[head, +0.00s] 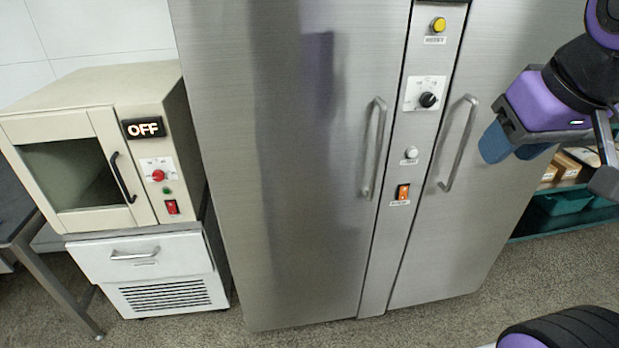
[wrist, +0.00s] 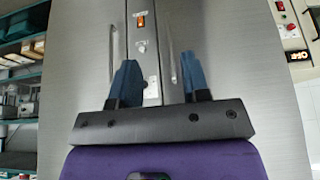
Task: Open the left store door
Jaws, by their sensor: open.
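The left store door (head: 290,170) is a tall brushed-steel door and is shut. Its upright bar handle (head: 374,148) is near its right edge, beside the control strip. In the wrist view, which is upside down, this door (wrist: 245,70) is on the right and its handle (wrist: 173,58) shows between the two fingers, beyond them. My gripper (head: 516,150) is in front of the right store door at the right of the head view, with blue fingers apart and empty. The fingers also show in the wrist view (wrist: 159,75). The gripper appears apart from both handles.
The right store door (head: 510,70) is shut, with its own handle (head: 458,143). The control strip (head: 390,240) has a knob, lamps and an orange switch. A cream oven (head: 80,100) reading OFF stands left on a white drawer unit (head: 150,270). Shelves with a green bin (head: 565,202) are right.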

